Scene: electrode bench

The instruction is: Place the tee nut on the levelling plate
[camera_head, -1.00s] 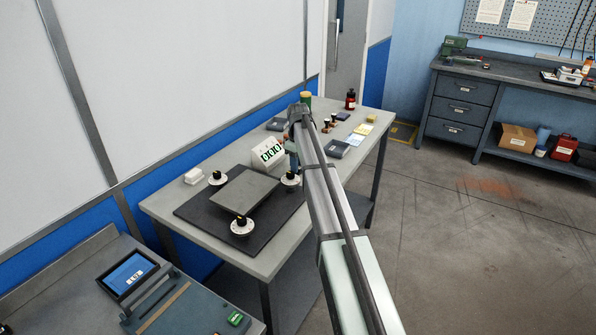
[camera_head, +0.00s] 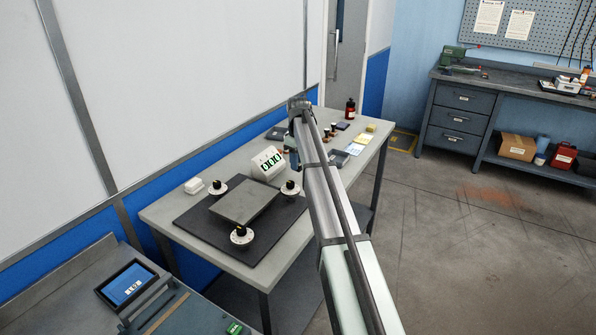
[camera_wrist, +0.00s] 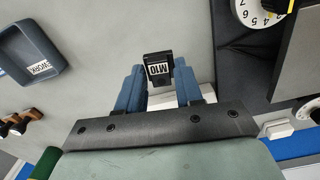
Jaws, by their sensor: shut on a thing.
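My gripper (camera_wrist: 158,78) is shut on a small black block labelled M10 (camera_wrist: 159,69), seemingly the tee nut, in the wrist view. The block sits between the blue fingertips. In the head view my gripper (camera_head: 292,158) hangs above the bench beside the white readout, and the nut cannot be made out there. The levelling plate (camera_head: 244,201) is a flat grey square on a black mat, with dial knobs around it. Its top looks bare. The gripper is beyond the plate's far right side, apart from it. A grey edge that looks like the plate (camera_wrist: 300,60) shows in the wrist view.
A white readout (camera_head: 268,164) stands behind the plate. Dial knobs (camera_head: 241,235) rise around the plate. A dark tray with a label (camera_wrist: 30,55) lies at left in the wrist view. A red bottle (camera_head: 350,108) and small items stand at the bench's far end.

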